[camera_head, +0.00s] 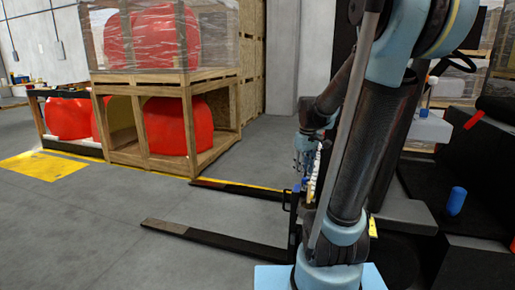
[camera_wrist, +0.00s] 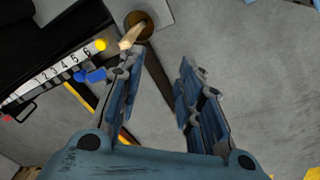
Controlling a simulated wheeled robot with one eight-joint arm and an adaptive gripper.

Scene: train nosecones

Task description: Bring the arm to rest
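My gripper (camera_wrist: 158,75) is open in the wrist view, its two fingers well apart. Grey floor and a dark bar show between and beyond the fingers, and nothing is held. In the head view my gripper (camera_head: 304,158) is small, pointing down beside the black upright of the fork unit, partly hidden by my arm. My arm is bent, with its thick dark lower link standing upright in front of the camera.
A numbered strip (camera_wrist: 62,68) with blue and yellow knobs and a wooden piece (camera_wrist: 132,34) in a round holder lie near the left finger. Two black forks (camera_head: 215,240) extend left over open floor. Red nosecones (camera_head: 178,126) sit in wooden crates (camera_head: 135,150) behind. A blue cylinder (camera_head: 455,201) stands right.

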